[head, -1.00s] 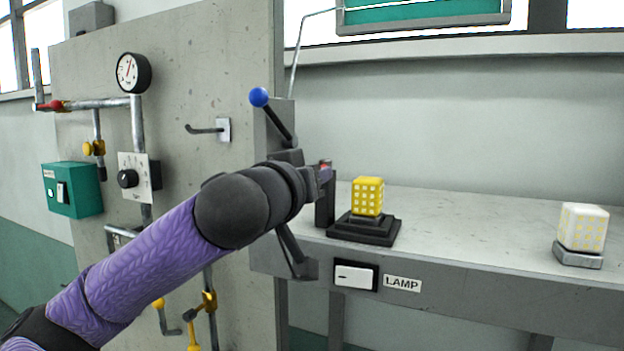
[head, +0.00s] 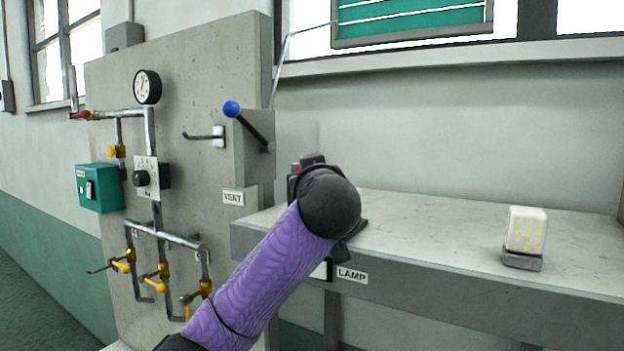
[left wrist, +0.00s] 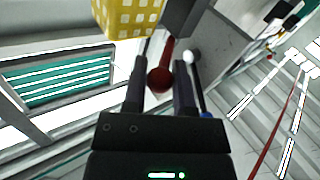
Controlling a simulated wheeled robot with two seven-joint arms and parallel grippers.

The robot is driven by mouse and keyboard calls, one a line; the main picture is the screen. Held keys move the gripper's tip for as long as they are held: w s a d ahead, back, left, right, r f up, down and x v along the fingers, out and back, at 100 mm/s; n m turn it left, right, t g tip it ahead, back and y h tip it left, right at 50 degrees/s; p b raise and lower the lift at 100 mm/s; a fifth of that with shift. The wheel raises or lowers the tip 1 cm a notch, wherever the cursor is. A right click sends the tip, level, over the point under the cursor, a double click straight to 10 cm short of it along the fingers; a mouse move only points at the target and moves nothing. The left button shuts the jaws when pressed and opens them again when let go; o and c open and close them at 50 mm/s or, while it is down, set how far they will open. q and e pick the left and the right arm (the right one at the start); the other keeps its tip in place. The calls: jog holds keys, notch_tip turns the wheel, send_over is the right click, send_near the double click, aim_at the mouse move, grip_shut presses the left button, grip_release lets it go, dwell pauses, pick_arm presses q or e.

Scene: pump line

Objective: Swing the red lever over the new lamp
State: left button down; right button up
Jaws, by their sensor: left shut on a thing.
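The red lever shows in the left wrist view as a red stem with a red ball knob (left wrist: 160,79). My left gripper (left wrist: 161,88) has its two dark fingers on either side of it, shut on it. A yellow gridded lamp (left wrist: 125,17) is close by at the top left of that view. In the head view my own left arm covers the yellow lamp and most of its black base, and hides the fingers and most of the lever. My right gripper is in neither view.
A white lamp block (head: 526,230) stands on the grey bench (head: 440,235) at the right. A blue-knobbed lever (head: 232,109) juts from the concrete panel (head: 185,85). The LAMP label (head: 352,275) is on the bench front. The bench between the lamps is clear.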

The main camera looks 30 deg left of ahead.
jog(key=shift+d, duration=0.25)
pick_arm(q)
jog(key=shift+c, duration=2.2)
grip_release()
jog(key=shift+w, duration=0.1)
jog(key=b+v, duration=0.4)
jog(key=v, duration=0.6)
jog(key=shift+b, duration=0.4)
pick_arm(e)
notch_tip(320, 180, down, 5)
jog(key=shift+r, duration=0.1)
pick_arm(q)
jog(key=shift+w, duration=0.1)
jog(key=shift+c, duration=0.2)
